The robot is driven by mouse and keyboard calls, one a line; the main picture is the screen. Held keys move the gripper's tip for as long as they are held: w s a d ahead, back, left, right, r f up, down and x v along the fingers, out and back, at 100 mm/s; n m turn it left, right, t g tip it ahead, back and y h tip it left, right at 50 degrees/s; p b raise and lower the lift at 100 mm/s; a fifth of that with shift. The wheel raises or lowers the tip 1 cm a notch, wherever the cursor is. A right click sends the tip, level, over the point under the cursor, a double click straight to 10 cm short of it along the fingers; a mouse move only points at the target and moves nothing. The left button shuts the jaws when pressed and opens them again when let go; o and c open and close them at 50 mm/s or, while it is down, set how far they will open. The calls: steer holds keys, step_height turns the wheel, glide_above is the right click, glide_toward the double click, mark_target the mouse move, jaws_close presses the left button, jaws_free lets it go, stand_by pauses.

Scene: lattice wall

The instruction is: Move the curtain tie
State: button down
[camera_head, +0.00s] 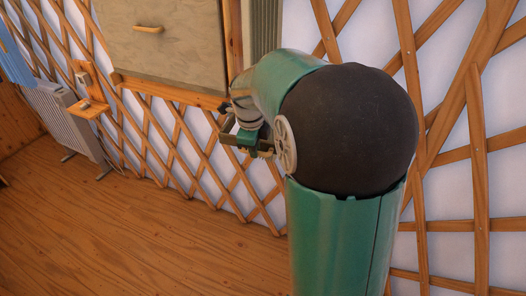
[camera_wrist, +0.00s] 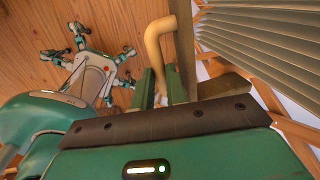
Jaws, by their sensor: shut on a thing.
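A tan bent rod (camera_wrist: 153,48), which looks like the curtain tie, rises between the fingers of my gripper (camera_wrist: 165,85) in the wrist view. My gripper is shut on it. In the head view my gripper (camera_head: 250,140) is beside the lattice wall, below the grey-green pleated curtain (camera_head: 266,25). My arm hides much of the gripper and of the held part there. The curtain also shows at the right of the wrist view (camera_wrist: 265,40), apart from the fingers.
A grey cabinet (camera_head: 165,60) with a wooden handle hangs at upper left. A small wooden bracket (camera_head: 90,107) and a pale radiator (camera_head: 65,118) stand farther left. The lattice wall (camera_head: 480,150) runs behind my arm. The wooden floor (camera_head: 120,235) is clear.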

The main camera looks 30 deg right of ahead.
steer(key=shift+w+a+r+m, duration=0.1)
steer(key=shift+w+a+m, duration=0.1)
steer(key=shift+w+m, duration=0.7)
steer(key=shift+w, duration=0.15)
steer(key=c, duration=1.7)
jaws_free()
steer(key=shift+w, duration=0.1)
step_height(320, 180, up, 14)
steer(key=s+a, duration=0.1)
steer(key=a, duration=0.1)
steer(key=shift+s+a+f, duration=0.15)
steer(key=shift+s+f, duration=0.1)
steer(key=shift+s, duration=0.15)
